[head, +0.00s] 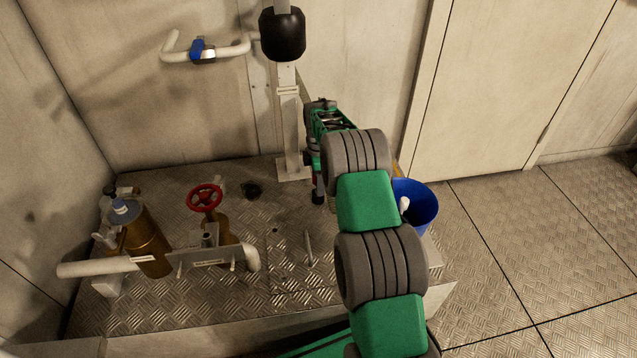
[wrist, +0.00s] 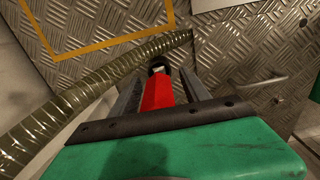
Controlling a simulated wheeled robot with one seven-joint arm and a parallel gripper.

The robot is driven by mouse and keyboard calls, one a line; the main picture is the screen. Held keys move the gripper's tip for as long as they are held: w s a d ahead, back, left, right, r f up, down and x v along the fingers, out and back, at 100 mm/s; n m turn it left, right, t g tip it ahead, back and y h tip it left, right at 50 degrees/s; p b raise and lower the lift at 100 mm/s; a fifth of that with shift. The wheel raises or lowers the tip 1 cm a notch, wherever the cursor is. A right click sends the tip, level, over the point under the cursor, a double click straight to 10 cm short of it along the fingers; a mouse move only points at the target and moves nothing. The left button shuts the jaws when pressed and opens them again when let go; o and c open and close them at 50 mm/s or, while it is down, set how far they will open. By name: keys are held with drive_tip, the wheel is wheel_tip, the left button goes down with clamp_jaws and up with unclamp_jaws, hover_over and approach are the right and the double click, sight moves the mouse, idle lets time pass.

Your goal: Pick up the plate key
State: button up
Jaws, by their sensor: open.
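A red piece with a dark ring at its far end (wrist: 158,92), which looks like the plate key, lies between the fingers of my gripper (wrist: 162,73) in the wrist view. Gaps show between it and both fingers, so the gripper is open around it and not closed on it. In the head view my gripper (head: 317,188) points down beside the pale post, and only a sliver of red shows there. My arm hides part of this area. What supports the red piece cannot be told.
A thin metal rod (head: 308,248) stands on the tread-plate platform (head: 290,290). A red valve wheel (head: 205,197), a brown cylinder (head: 147,240) and pipework are at left. A blue bucket (head: 417,205) is right of my arm. A ribbed hose (wrist: 95,92) crosses the wrist view.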

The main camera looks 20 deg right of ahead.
drive_tip(key=shift+r, duration=0.1)
drive_tip(key=shift+c, duration=0.5)
clamp_jaws()
drive_tip(key=shift+r, duration=0.1)
wheel_tip(320, 180, up, 4)
drive_tip(key=p, duration=0.3)
drive_tip(key=shift+s, duration=0.1)
drive_tip(key=s+a+r+p, duration=0.2)
drive_tip(key=s+r, duration=0.2)
drive_tip(key=s, duration=0.2)
drive_tip(key=s+a+r+p, duration=0.1)
drive_tip(key=s+r+p, duration=0.2)
drive_tip(key=s+r, duration=0.2)
drive_tip(key=shift+s+a, duration=0.4)
drive_tip(key=shift+s, duration=0.75)
